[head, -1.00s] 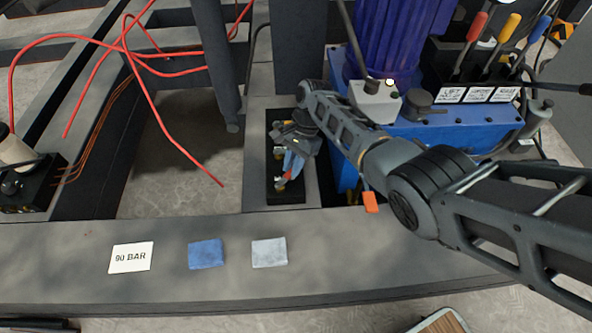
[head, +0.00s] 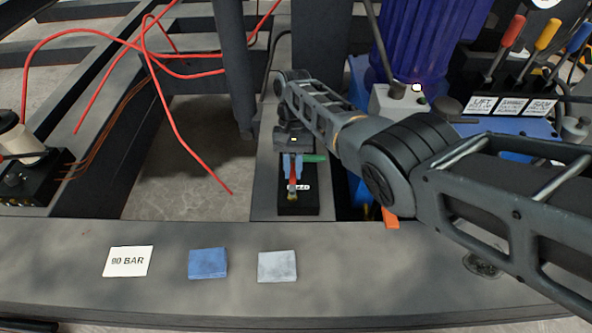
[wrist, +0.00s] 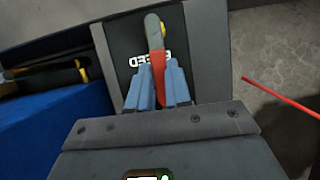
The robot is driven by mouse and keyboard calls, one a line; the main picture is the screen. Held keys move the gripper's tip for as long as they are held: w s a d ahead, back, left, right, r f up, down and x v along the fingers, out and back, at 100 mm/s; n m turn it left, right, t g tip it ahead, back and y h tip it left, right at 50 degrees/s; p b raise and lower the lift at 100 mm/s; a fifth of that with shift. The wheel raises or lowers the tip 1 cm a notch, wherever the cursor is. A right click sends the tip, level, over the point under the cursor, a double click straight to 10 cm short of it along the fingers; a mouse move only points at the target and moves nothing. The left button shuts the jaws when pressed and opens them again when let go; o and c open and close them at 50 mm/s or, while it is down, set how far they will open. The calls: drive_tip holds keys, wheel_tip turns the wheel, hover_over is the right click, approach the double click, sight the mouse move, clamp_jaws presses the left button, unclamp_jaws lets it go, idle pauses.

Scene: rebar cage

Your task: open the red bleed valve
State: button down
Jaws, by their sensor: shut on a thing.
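The red bleed valve handle (head: 293,180) sits on a black valve block (head: 312,205) with a white label partly reading "EED". In the wrist view the red handle (wrist: 157,64) runs from a grey rounded end down between my blue fingertips. My gripper (head: 292,165) is shut on the red handle; it also shows in the wrist view (wrist: 158,82) with one finger on each side. A green lever (head: 315,158) sticks out to the right, just behind the red handle.
A blue power unit with red, yellow and blue levers (head: 547,35) stands at right. A "90 BAR" card (head: 128,261), a blue cloth (head: 207,263) and a grey cloth (head: 277,267) lie on the front beam (head: 360,285). Red hoses (head: 172,125) hang at left.

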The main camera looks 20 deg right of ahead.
drive_tip(key=shift+a, duration=0.15)
idle(0.3)
drive_tip(key=c, duration=1)
unclamp_jaws()
drive_tip(key=shift+c, duration=0.2)
drive_tip(key=shift+w, duration=0.1)
drive_tip(key=shift+p+v, duration=0.9)
drive_tip(key=shift+v, duration=3)
